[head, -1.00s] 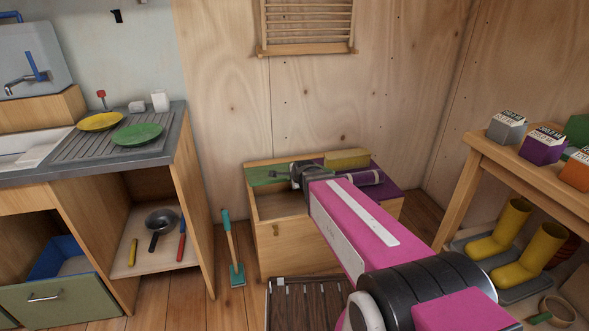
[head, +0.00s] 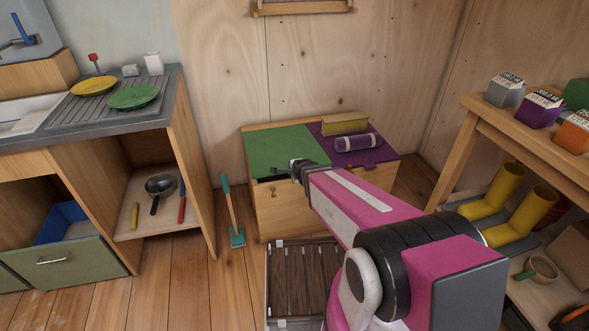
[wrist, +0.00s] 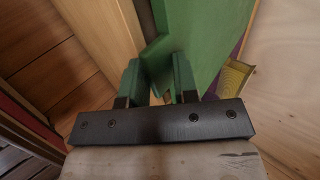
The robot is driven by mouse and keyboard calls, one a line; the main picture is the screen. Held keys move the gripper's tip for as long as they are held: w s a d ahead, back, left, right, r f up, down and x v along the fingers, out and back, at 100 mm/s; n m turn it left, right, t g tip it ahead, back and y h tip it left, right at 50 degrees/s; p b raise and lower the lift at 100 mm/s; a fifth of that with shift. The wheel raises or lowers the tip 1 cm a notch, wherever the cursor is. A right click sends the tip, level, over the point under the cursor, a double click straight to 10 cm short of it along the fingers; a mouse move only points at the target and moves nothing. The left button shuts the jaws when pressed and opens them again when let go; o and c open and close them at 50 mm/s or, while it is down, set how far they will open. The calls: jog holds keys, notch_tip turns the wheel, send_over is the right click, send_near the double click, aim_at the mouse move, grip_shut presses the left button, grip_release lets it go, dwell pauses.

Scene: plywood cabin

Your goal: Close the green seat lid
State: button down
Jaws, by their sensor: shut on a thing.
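The green seat lid (head: 280,148) covers the left half of the wooden bench box (head: 285,215) in the head view. It lies nearly flat, with a dark gap under its front edge. My gripper (head: 297,169) is at the lid's front right corner, partly hidden by my arm. The exact contact is hard to see, since fingers and lid look alike in green.
A purple seat half (head: 375,158) beside the lid carries a purple roll (head: 358,142) and a yellow block (head: 345,126). A teal-handled tool (head: 232,210) stands left of the box. A dark slatted crate (head: 300,285) is in front. A shelf with yellow boots (head: 495,195) is at right.

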jog(key=shift+w+f, duration=0.2)
jog(key=shift+w, duration=0.15)
jog(key=c, duration=1.2)
grip_release()
jog(key=shift+s, duration=0.1)
jog(key=v, duration=1)
jog(key=shift+s+r, duration=0.2)
jog(key=shift+s, duration=0.05)
